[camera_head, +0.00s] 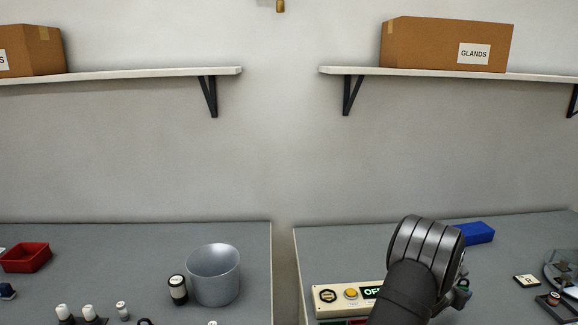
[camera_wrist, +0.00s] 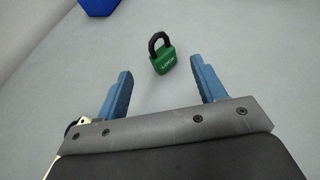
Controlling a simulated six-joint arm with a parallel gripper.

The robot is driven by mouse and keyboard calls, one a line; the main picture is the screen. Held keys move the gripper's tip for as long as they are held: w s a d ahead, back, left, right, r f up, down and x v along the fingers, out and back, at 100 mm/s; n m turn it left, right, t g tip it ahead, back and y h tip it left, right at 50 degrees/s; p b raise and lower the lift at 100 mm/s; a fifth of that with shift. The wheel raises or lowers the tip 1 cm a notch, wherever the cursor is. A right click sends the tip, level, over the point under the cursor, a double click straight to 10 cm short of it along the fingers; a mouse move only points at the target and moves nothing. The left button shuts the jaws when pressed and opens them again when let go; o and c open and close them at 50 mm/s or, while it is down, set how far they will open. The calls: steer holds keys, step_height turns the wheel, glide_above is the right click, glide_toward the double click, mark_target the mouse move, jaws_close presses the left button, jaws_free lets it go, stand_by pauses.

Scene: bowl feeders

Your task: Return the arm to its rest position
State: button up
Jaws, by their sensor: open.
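My gripper (camera_wrist: 160,92) shows in the wrist view with its two blue fingers wide apart and nothing between them. A green padlock (camera_wrist: 165,62) with a black shackle and the word LOCK lies on the grey table beyond the fingertips, apart from them. In the head view my arm rises from the bottom over the right table, and a bit of green (camera_head: 463,284) shows beside the wrist. The gripper's fingers are mostly hidden there behind the wrist.
A cream control panel (camera_head: 345,297) with a yellow button and a lit display stands left of my arm. A grey bucket (camera_head: 213,275) and red bin (camera_head: 26,257) stand on the left table. A gap separates the tables.

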steer(key=x, duration=1.1)
steer(key=shift+w+d+f, duration=0.1)
steer(key=shift+f, duration=0.05)
step_height(320, 180, up, 8)
steer(key=w+a+r+n+t+y, duration=0.1)
steer(key=w+a, duration=0.2)
steer(key=a, duration=0.7)
steer(key=w+a+r+n+t+y, duration=0.1)
steer(key=w+a, duration=0.2)
steer(key=a, duration=0.8)
steer(key=w+a+r+n+t+y, duration=0.1)
steer(key=w+a, duration=0.2)
steer(key=a, duration=0.7)
steer(key=s+a+r+n+t+y, duration=0.1)
steer(key=s+a+n+t+y, duration=0.2)
steer(key=a, duration=2)
steer(key=s+a+r+n+y, duration=0.1)
steer(key=s+a, duration=0.5)
steer(key=a, duration=0.3)
steer(key=s+a+r+n+y, duration=0.1)
steer(key=s+a, duration=0.5)
steer(key=a, duration=0.3)
steer(key=shift+s+n, duration=0.2)
steer(key=shift+n, duration=0.1)
steer(key=shift+a, duration=0.1)
